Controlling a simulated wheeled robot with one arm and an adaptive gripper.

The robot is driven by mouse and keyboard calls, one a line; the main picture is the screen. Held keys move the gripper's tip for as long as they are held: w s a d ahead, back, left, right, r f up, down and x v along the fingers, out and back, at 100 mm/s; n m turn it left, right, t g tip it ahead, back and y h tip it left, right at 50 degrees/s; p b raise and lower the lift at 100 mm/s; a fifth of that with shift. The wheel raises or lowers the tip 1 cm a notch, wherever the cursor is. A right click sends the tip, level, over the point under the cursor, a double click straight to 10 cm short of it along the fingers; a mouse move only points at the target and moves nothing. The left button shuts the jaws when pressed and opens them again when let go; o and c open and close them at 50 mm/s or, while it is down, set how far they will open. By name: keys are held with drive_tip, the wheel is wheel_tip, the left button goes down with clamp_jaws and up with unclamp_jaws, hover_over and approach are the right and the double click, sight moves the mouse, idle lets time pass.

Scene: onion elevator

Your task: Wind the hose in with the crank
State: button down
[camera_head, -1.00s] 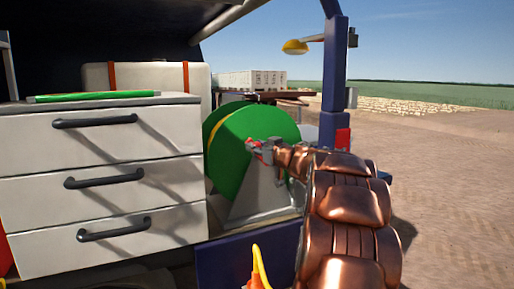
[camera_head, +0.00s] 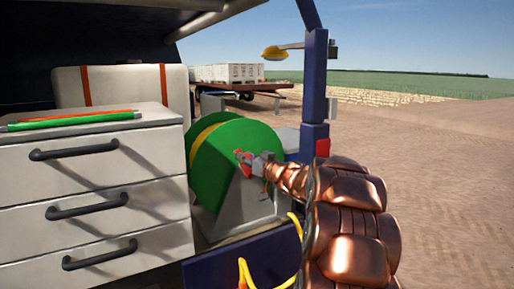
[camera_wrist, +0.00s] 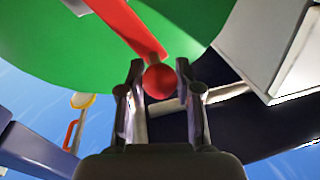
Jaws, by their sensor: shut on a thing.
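The green hose reel (camera_head: 250,142) stands on a grey stand in the open vehicle bay, with a yellow band of hose on its drum. The red crank arm (camera_wrist: 130,24) crosses the green disc in the wrist view and ends in a round red knob (camera_wrist: 159,81). My gripper (camera_head: 244,160) is at the front face of the reel, its two fingers (camera_wrist: 160,84) closed around the red knob. The yellow hose (camera_head: 246,272) shows at the bottom, below the reel. My arm hides part of the reel's right side.
A white drawer cabinet (camera_head: 90,200) with dark handles stands left of the reel, with green and orange rods (camera_head: 75,117) on top. A blue post (camera_head: 314,100) rises just right of the reel, bearing a yellow lamp (camera_head: 275,52). Open dirt ground lies to the right.

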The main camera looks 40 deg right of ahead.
drive_tip(key=d+r+m+p, duration=0.1)
drive_tip(key=p, duration=0.1)
drive_tip(key=shift+s+r+p, duration=0.1)
drive_tip(key=shift+p, duration=0.25)
drive_tip(key=d+m+p, duration=0.1)
drive_tip(key=p, duration=0.2)
drive_tip(key=d+m+p, duration=0.1)
drive_tip(key=m+p, duration=0.1)
drive_tip(key=d+m+p, duration=0.1)
drive_tip(key=p, duration=0.2)
drive_tip(key=shift+s+d+t+h+p, duration=0.15)
drive_tip(key=shift+s+t+h+p, duration=0.2)
drive_tip(key=shift+t+h, duration=0.05)
drive_tip(key=shift+d+m, duration=0.1)
drive_tip(key=shift+m, duration=0.3)
drive_tip(key=c, duration=0.8)
unclamp_jaws()
drive_tip(key=s, duration=0.4)
drive_tip(key=s+f, duration=0.1)
drive_tip(key=s, duration=0.7)
drive_tip(key=shift+a+f, duration=0.25)
drive_tip(key=shift+a, duration=0.15)
